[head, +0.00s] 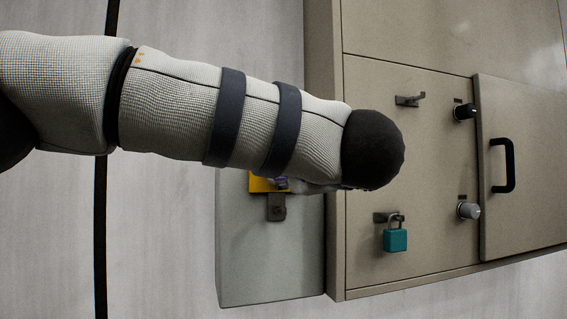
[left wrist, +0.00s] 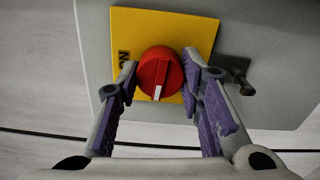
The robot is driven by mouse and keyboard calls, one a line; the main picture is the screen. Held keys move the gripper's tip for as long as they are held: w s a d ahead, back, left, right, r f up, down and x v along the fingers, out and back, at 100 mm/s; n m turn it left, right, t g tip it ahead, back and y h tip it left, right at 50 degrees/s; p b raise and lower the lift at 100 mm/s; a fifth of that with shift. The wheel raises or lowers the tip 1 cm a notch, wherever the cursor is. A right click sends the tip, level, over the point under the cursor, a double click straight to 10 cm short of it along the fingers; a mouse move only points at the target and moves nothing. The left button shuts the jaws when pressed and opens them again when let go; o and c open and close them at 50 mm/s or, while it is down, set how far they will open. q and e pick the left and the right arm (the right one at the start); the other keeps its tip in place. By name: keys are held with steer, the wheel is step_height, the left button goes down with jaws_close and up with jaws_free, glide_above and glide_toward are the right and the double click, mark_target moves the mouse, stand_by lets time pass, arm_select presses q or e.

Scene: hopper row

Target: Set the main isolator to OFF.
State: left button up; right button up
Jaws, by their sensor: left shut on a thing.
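The main isolator is a red round knob (left wrist: 160,72) on a yellow plate (left wrist: 146,24), seen in the left wrist view. The knob's white mark points toward the bottom of that view. The plate's lettering at its left reads ON, turned sideways; no OFF lettering shows. My left gripper (left wrist: 160,65), with purple pads, is shut on the knob, one finger on each side. In the head view my arm hides the knob; only a corner of the yellow plate (head: 259,185) and part of the gripper (head: 291,186) show. My right gripper is not in view.
The isolator's grey box (head: 270,255) has a dark hasp (head: 277,208) below the plate. Right of it stands a beige cabinet (head: 420,130) with a teal padlock (head: 396,240) on a hook, a black knob (head: 465,111), a silver knob (head: 469,210) and a black handle (head: 510,165).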

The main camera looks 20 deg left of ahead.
arm_select(q)
steer(key=shift+n, duration=0.5)
steer(key=o, duration=1.2)
steer(key=shift+c, duration=0.2)
steer(key=v, duration=1.2)
